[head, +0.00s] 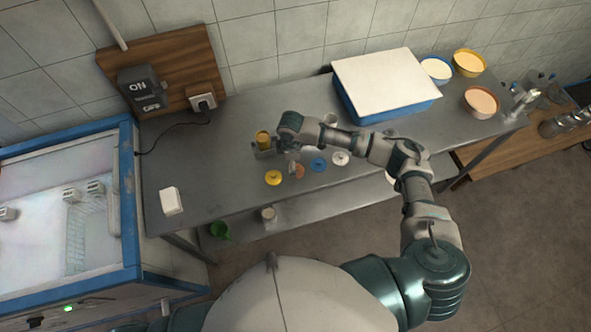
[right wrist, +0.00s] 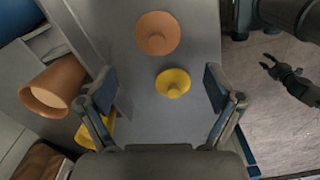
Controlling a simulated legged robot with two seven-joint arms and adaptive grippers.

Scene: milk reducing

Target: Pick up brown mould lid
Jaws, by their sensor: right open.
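The brown mould lid (head: 298,171) lies on the steel table, between a yellow lid (head: 273,177) and a blue lid (head: 318,164). In the right wrist view the brown lid (right wrist: 157,33) is at the top, beyond the yellow lid (right wrist: 172,83). My right gripper (right wrist: 160,77) is open and empty above the table, with the yellow lid showing between its fingers. The brown mould (right wrist: 52,85) stands at the left of that view. My left gripper (right wrist: 271,63) shows at its right edge, over the floor, fingers apart and empty. The head view does not show it.
A yellow mould (head: 263,138) stands near my right gripper. A white lid (head: 341,158) lies right of the blue one. A blue tub with a white cover (head: 385,80) and several bowls stand at the back right. A white block (head: 171,201) lies at the left; table around it is clear.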

